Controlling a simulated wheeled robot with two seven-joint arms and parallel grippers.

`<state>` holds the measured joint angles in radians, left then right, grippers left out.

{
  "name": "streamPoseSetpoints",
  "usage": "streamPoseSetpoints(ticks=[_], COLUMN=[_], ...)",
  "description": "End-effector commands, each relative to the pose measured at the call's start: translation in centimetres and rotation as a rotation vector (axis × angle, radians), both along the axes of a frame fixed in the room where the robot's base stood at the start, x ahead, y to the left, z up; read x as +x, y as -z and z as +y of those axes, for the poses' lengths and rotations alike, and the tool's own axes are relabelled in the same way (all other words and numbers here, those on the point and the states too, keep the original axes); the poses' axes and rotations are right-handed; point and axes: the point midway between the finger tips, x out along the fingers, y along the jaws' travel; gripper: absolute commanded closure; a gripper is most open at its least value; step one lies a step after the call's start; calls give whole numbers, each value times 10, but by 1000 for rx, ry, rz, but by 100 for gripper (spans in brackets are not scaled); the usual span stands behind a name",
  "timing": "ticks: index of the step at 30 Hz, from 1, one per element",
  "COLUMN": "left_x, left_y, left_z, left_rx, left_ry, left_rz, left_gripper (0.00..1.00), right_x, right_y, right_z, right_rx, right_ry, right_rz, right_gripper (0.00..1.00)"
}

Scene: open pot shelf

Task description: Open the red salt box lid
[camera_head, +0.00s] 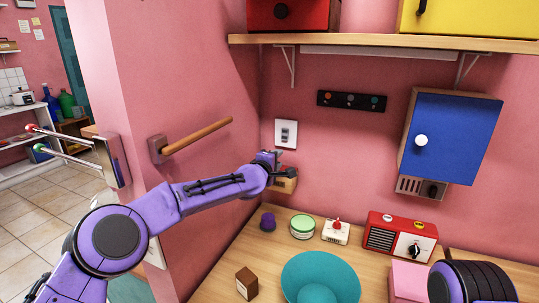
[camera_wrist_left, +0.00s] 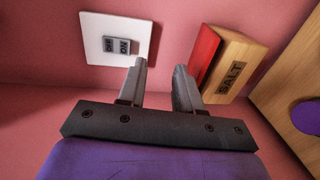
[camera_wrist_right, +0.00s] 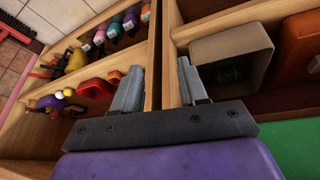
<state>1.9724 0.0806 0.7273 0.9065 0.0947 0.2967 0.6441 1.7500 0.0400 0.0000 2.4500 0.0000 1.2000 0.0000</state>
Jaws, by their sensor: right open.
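The salt box is a small wooden box with a dark SALT label, on the wall in the left wrist view (camera_wrist_left: 239,68) and partly behind my left gripper in the head view (camera_head: 286,184). Its red lid (camera_wrist_left: 204,52) lies along the box's left side in the left wrist view and appears down. My left gripper (camera_wrist_left: 158,78) is open and empty; one fingertip is near the lid and box, and I cannot tell whether it touches. My right gripper (camera_wrist_right: 160,85) is open and empty, away from the salt box.
A wall switch (camera_head: 286,133) is beside the left gripper. A wooden rod (camera_head: 198,136) sticks out from the left wall. A blue cabinet (camera_head: 450,137) hangs right.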

Motion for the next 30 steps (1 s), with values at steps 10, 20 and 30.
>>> streamPoseSetpoints(ticks=[10, 20, 30], left_x=[-22, -42, -63], left_y=[-19, -37, -55], left_z=[7, 14, 21], left_rx=[1, 0, 0], left_ry=[0, 0, 0], left_rz=[0, 1, 0], left_gripper=[66, 66, 66], right_x=[0, 0, 0], right_y=[-3, -8, -14], right_z=[0, 0, 0], right_rx=[0, 0, 0], right_ry=[0, 0, 0], right_rz=[0, 0, 0], right_gripper=[57, 57, 57])
